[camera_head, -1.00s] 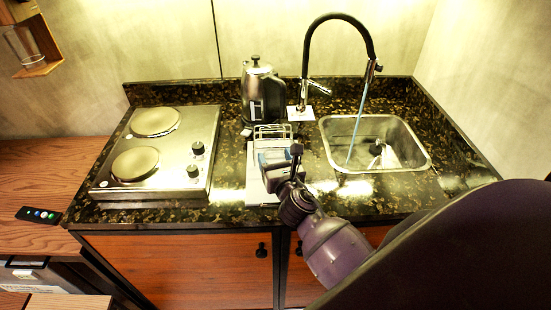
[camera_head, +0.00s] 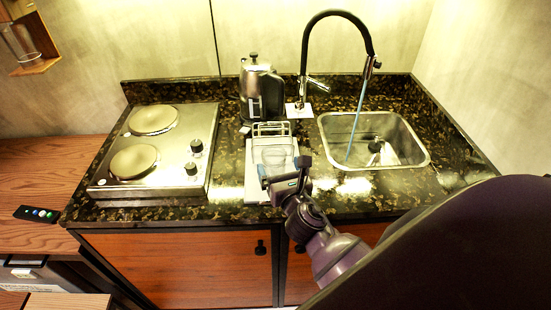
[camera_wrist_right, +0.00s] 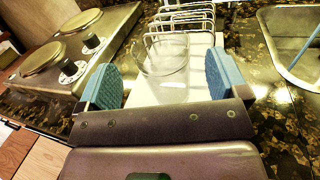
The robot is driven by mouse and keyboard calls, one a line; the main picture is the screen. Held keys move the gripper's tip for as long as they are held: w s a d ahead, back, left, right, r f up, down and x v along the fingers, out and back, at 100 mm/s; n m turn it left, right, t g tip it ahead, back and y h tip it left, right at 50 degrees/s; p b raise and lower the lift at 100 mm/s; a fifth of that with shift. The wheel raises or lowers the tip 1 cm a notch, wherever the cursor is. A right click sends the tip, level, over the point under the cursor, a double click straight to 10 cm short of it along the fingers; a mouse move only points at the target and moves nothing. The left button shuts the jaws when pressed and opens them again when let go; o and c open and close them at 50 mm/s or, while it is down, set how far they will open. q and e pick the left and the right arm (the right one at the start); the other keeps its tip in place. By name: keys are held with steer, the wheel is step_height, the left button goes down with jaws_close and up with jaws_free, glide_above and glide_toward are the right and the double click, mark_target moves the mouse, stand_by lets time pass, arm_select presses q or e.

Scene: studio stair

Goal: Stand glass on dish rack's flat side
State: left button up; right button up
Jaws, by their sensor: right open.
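The clear glass (camera_head: 274,155) stands, as far as I can tell upright, on the flat side of the white dish rack (camera_head: 257,190), in front of the wire slots. In the right wrist view the glass (camera_wrist_right: 163,60) is just beyond the fingertips, with its lower part on the rack's white flat side (camera_wrist_right: 150,95). My right gripper (camera_head: 284,173) is open and empty on the near side of the glass. Its blue fingers (camera_wrist_right: 162,82) are spread to either side and do not appear to touch the glass. My left gripper is not in view.
A metal kettle (camera_head: 258,90) stands behind the rack. The sink (camera_head: 415,150) with a black tap (camera_head: 305,50) running water is to the right. A two-plate hob (camera_head: 185,125) is to the left. The counter's front edge is near my right arm.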

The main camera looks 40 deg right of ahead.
steer(key=v, duration=0.7)
steer(key=shift+b, duration=0.4)
